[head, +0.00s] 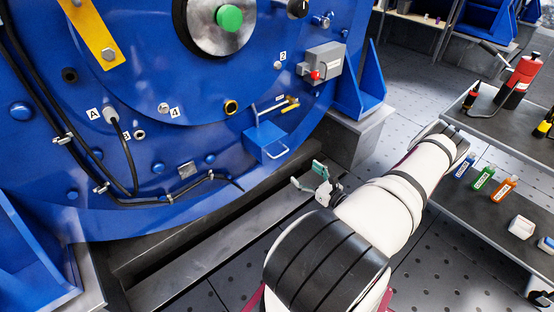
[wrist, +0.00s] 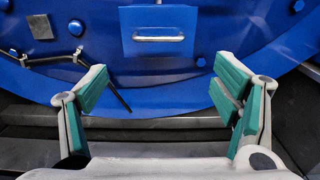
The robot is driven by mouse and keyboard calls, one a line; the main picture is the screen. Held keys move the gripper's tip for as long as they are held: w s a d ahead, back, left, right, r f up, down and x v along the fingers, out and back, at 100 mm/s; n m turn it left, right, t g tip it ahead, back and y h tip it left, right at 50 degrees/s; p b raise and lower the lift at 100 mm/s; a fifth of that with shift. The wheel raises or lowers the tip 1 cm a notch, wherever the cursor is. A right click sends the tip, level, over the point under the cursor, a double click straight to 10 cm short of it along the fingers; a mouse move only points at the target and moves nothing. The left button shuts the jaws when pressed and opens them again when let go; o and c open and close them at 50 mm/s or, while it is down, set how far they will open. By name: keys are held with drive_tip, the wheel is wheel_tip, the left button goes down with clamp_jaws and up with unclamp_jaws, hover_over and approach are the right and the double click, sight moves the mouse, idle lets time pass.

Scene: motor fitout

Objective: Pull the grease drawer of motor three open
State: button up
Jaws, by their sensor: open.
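The grease drawer (head: 262,136) is a blue box low on the face of the big blue motor (head: 190,135). Its pale bar handle (head: 277,152) is on the front. In the wrist view the drawer front (wrist: 158,20) is at the top centre, with the handle (wrist: 158,38) running level across it. My gripper (head: 308,176) is open and empty, below and to the right of the drawer in the head view. In the wrist view its green-padded fingers (wrist: 160,85) stand wide apart, below the handle and not touching it. No motor number is readable.
A yellow-handled valve (head: 290,103) sits just above the drawer. A grey box with a red button (head: 324,62) is to the upper right. Black cables (head: 130,165) run along the motor's left. A dark bench (head: 490,205) with bottles stands at right.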

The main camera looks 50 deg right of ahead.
sight(282, 153)
drive_tip(key=b+x, duration=0.3)
drive_tip(key=x, duration=1)
drive_tip(key=shift+w+r, duration=0.1)
drive_tip(key=shift+w, duration=0.15)
drive_tip(key=c, duration=1.4)
drive_tip(key=p+v, duration=0.3)
drive_tip(key=v, duration=0.8)
drive_tip(key=shift+s+d, duration=0.1)
drive_tip(key=shift+s, duration=0.25)
drive_tip(key=shift+c, duration=0.2)
drive_tip(key=o, duration=1.4)
drive_tip(key=shift+o, duration=0.2)
drive_tip(key=v, duration=1.2)
drive_tip(key=shift+w, duration=0.15)
